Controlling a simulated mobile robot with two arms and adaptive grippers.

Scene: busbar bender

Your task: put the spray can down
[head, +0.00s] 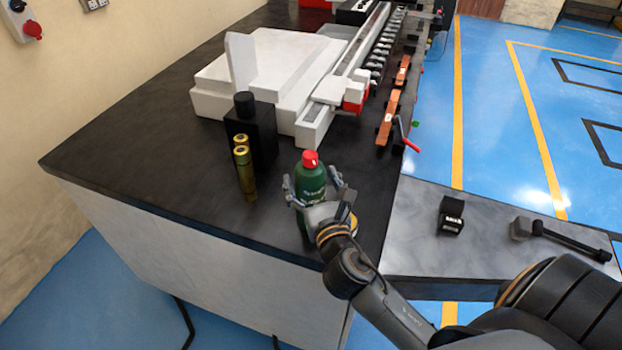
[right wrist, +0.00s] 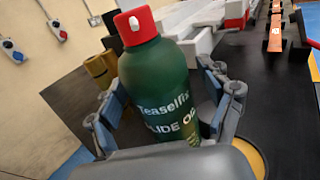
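The green spray can (head: 312,182) with a red cap stands upright near the front right corner of the dark worktop. My right gripper (head: 316,190) has its fingers on both sides of the can's body and looks shut on it. In the right wrist view the can (right wrist: 162,85) fills the middle, its lettering facing my palm, with the fingers of the right gripper (right wrist: 165,105) at its sides. The can's bottom is hidden behind the gripper, so I cannot tell whether it touches the worktop. My left gripper is not in view.
A yellow round edge (right wrist: 258,160) shows beside the gripper. Two brass-coloured cylinders (head: 244,170) and a black block (head: 255,128) stand left of the can. The white machine (head: 265,75) is behind. A grey side surface (head: 420,225) carries a small black box (head: 451,215) and a hammer (head: 560,236).

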